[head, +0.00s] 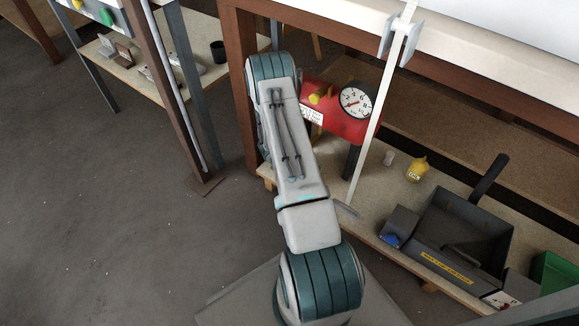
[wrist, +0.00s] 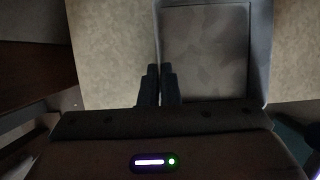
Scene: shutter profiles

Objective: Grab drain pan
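A shallow grey square pan with a raised rim, which I take for the drain pan (wrist: 207,50), lies on a pale surface in the wrist view. My gripper (wrist: 160,72) has its two dark fingers close together at the pan's left wall, one on each side of it. The fingers look shut on that wall; their contact is dark and hard to make out. In the head view my own arm fills the middle and my gripper is hidden. The pan in the wrist view cannot be made out there.
A low shelf (head: 377,222) holds a dark bin with a handle (head: 462,238), a yellow bottle (head: 417,170) and a green box (head: 553,272). A red box with a dial (head: 327,99) and a thin white upright post (head: 377,115) stand close beside my arm. Floor at left is clear.

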